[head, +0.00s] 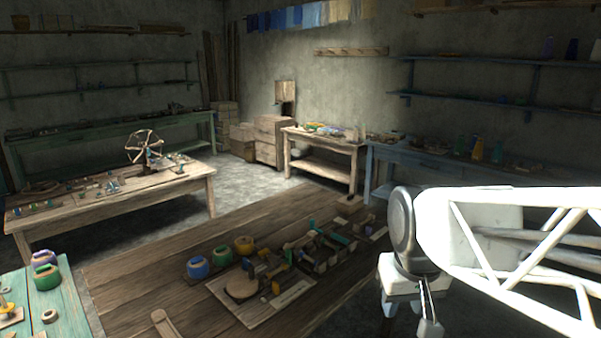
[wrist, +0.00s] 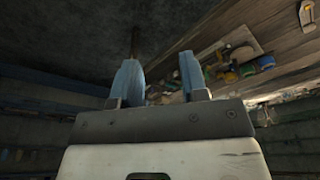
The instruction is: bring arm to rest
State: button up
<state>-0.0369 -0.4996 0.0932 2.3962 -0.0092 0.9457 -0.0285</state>
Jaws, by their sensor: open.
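My gripper (wrist: 160,75) shows in the wrist view with its two blue fingers apart and nothing between them. In the head view my white arm comes in from the right edge, and its end hangs at the lower right, beside the wooden table (head: 130,270). The gripper's fingers are hard to make out there. The arm's end appears apart from the wooden loom parts (head: 325,245) on that table.
Blue, green and yellow pots (head: 221,256) stand on the wooden table. A green table (head: 65,310) is at the lower left. A workbench with a wooden wheel (head: 143,147) stands behind. A blue bench (head: 430,160) lies behind my arm. Bare floor (head: 255,180) shows between the benches.

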jog(key=s+d+f+m, duration=0.1)
jog(key=s+f, duration=0.2)
jog(key=s, duration=0.5)
jog(key=shift+d, duration=0.35)
